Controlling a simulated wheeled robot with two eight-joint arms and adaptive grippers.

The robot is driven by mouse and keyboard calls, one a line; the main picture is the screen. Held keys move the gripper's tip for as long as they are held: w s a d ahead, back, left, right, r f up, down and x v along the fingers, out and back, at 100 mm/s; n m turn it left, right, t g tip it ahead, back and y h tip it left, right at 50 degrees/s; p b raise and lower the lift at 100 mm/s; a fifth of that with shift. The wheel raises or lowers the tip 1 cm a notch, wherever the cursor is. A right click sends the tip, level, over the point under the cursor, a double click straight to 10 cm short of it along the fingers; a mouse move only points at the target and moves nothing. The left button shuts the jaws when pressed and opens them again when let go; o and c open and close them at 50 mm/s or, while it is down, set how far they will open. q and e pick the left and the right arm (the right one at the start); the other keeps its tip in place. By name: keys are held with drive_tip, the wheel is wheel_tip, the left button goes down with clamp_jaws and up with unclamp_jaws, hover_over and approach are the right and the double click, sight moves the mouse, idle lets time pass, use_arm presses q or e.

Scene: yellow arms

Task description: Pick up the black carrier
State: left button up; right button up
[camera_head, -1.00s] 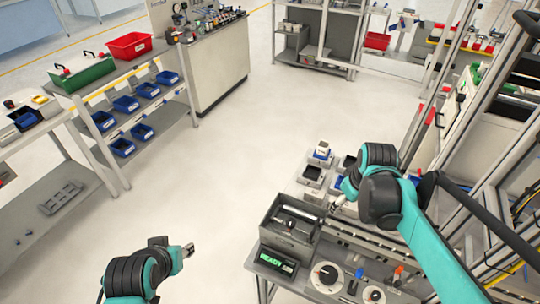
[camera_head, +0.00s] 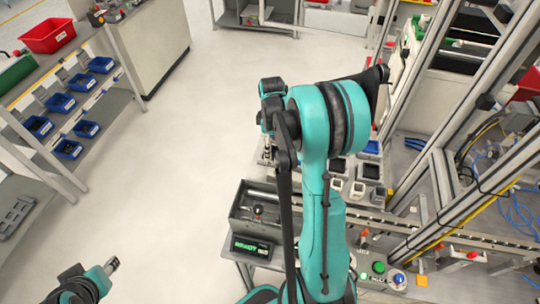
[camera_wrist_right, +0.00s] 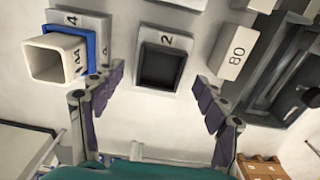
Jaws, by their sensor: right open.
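A black square carrier (camera_wrist_right: 162,68) sits in a light holder marked 2 in the right wrist view. My right gripper (camera_wrist_right: 160,78) is open, one finger on each side of the view, with the carrier between and beyond the fingertips. I see no contact. In the head view my right arm hides much of the bench and most of that gripper. A black square piece (camera_head: 371,171) shows there right of the arm; I cannot tell if it is the same carrier. My left gripper (camera_head: 112,264) is at the lower left, away from the bench, too small to read.
In the right wrist view a white cup in a blue holder (camera_wrist_right: 88,50) stands left of the carrier. A white block marked 80 (camera_wrist_right: 237,52) stands right. Metal frame posts rise at right.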

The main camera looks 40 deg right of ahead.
wheel_tip(320, 180, down, 2)
drive_tip(key=shift+f, duration=0.1)
drive_tip(key=shift+c, duration=0.3)
drive_tip(key=c, duration=1.5)
drive_tip(key=shift+o, duration=0.2)
